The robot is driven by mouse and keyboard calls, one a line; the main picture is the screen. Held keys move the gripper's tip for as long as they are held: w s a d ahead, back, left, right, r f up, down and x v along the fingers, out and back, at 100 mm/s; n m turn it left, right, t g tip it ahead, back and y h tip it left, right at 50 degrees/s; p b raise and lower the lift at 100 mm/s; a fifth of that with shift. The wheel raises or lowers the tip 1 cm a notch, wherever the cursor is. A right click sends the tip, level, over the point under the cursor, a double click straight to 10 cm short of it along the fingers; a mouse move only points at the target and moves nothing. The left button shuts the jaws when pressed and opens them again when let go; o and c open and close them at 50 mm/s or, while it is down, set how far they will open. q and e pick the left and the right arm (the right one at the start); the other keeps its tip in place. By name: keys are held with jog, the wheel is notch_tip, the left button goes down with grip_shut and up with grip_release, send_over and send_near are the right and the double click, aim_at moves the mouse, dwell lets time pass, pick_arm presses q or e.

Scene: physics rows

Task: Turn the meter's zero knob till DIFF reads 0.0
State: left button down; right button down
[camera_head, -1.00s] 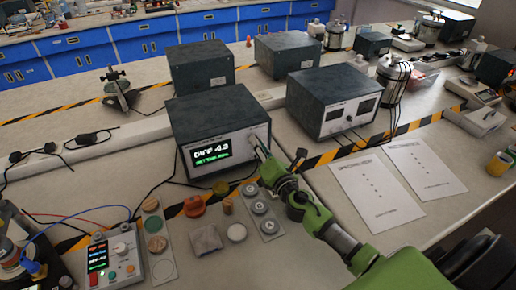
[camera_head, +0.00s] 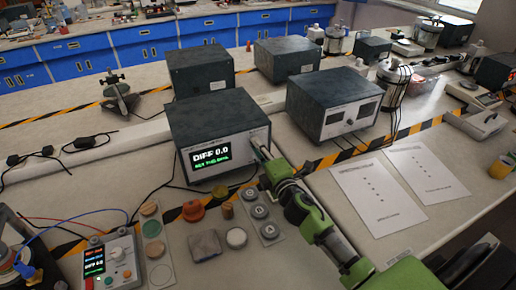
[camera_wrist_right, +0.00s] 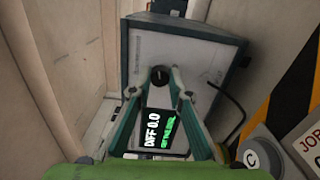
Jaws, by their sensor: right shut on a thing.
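The meter (camera_head: 213,112) is a dark box with a pale front panel on the bench. Its display (camera_head: 211,155) reads DIFF 0.0 in white, with a green line of text below that is too small to read surely. My right gripper (camera_head: 259,149) reaches the right side of the panel. In the right wrist view, the black zero knob (camera_wrist_right: 160,75) sits between the fingertips of my right gripper (camera_wrist_right: 161,80), which is shut on it. The head view hides the knob behind the gripper. My left gripper is not in view.
A control box (camera_head: 110,262) with small displays stands at the front left. Round pieces, a grey cloth-like block (camera_head: 205,246) and a plate of lettered discs (camera_head: 262,212) lie before the meter. Another boxed instrument (camera_head: 333,104) stands to the right, with two paper sheets (camera_head: 378,196) in front.

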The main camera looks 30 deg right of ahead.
dwell(0.4)
jog(key=c, duration=1.9)
grip_release()
jog(key=s, duration=1.2)
jog(key=shift+a, duration=0.3)
